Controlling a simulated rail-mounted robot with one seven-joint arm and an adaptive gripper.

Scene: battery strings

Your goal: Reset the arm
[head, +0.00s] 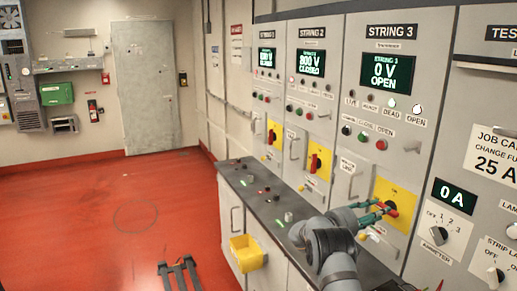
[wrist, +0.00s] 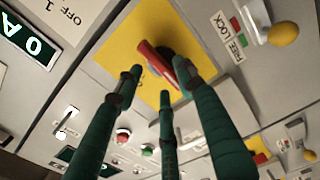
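My gripper (head: 375,212) is in front of the yellow switch plate (head: 402,190) on the STRING 3 panel. In the wrist view its green fingers (wrist: 160,78) are spread apart beside a red switch handle (wrist: 153,57) on that plate (wrist: 117,45). The handle lies slantwise near the fingertips, and part of it is behind a finger; whether they touch it I cannot tell. My arm reaches in from the bottom of the head view. The STRING 3 display (head: 387,71) reads 0 V OPEN.
The STRING 2 display (head: 311,63) reads 800 V CLOSED, and its red switch handle (head: 314,163) stands upright. A dark counter (head: 262,200) runs below the panels, with a yellow bin (head: 247,253) on its front. An ammeter display (head: 454,196) reads 0 A. Red floor (head: 100,215) is open at left.

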